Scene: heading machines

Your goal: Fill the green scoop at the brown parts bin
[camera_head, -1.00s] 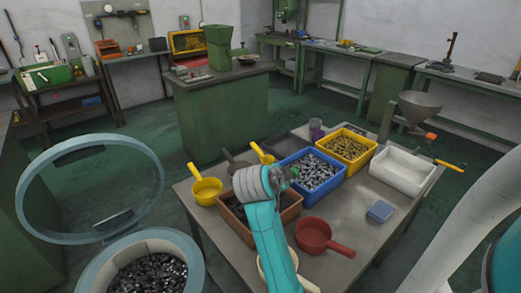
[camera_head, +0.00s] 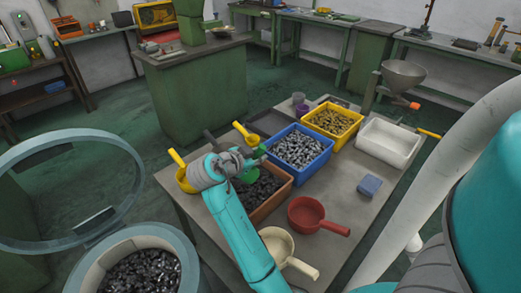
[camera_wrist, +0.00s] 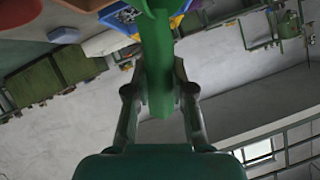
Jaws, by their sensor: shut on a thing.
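My gripper (camera_head: 243,160) is shut on the handle of the green scoop (camera_head: 252,174). In the wrist view the green handle (camera_wrist: 156,70) runs between the two fingers, and the scoop's bowl is mostly cut off at the top edge. In the head view the scoop appears at the far end of the brown parts bin (camera_head: 272,207), which holds dark metal parts (camera_head: 258,190). My arm hides the bin's left side. I cannot tell whether the scoop touches the parts or what is in it.
A blue bin (camera_head: 312,168) and a yellow bin (camera_head: 350,133) stand behind the brown one, with a white tray (camera_head: 408,137) to the right. A red scoop (camera_head: 308,215), cream scoop (camera_head: 277,243) and yellow scoop (camera_head: 181,180) lie around it. A blue box (camera_head: 369,185) sits on clear table.

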